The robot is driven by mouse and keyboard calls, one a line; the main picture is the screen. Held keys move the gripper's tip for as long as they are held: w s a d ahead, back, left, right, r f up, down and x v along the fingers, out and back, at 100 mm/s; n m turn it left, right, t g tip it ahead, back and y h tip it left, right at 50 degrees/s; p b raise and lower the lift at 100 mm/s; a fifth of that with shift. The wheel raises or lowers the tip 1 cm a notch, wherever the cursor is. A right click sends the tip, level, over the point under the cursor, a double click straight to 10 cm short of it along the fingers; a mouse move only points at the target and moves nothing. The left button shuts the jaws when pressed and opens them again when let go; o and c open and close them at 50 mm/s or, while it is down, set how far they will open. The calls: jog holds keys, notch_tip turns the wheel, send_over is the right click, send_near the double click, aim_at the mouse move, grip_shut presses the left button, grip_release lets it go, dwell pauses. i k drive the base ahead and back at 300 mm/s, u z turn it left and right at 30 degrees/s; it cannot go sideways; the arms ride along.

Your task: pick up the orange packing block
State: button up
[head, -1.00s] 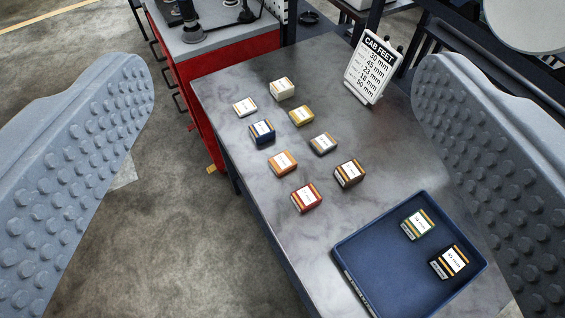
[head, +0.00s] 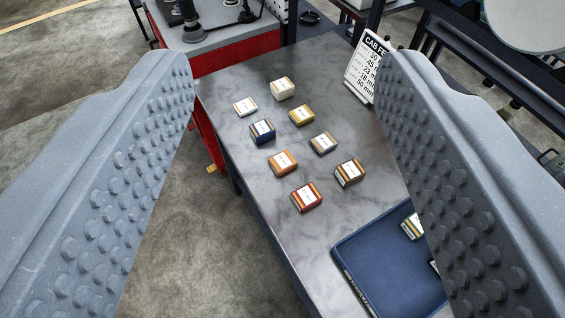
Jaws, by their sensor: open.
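The orange packing block (head: 283,162) lies on the grey table, with a white label on top. It sits between the dark blue block (head: 262,131) and the red block (head: 307,198), apart from both. My gripper (head: 285,75) is open and empty, its two studded grey fingers at the left and right of the view. The orange block shows in the gap between the fingers, which are much nearer to the camera. Nothing touches the block.
Other labelled blocks stand nearby: white (head: 245,107), cream (head: 283,89), yellow (head: 302,115), grey (head: 323,143) and brown (head: 349,172). A blue tray (head: 372,262), partly hidden by the right finger, holds blocks. A sign (head: 362,71) stands behind; a red cabinet (head: 235,54) adjoins the table (head: 245,170).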

aim_at(284, 161)
jog(key=z, duration=2.15)
jog(key=k, duration=1.3)
jog(key=u, duration=1.9)
jog(key=i, duration=1)
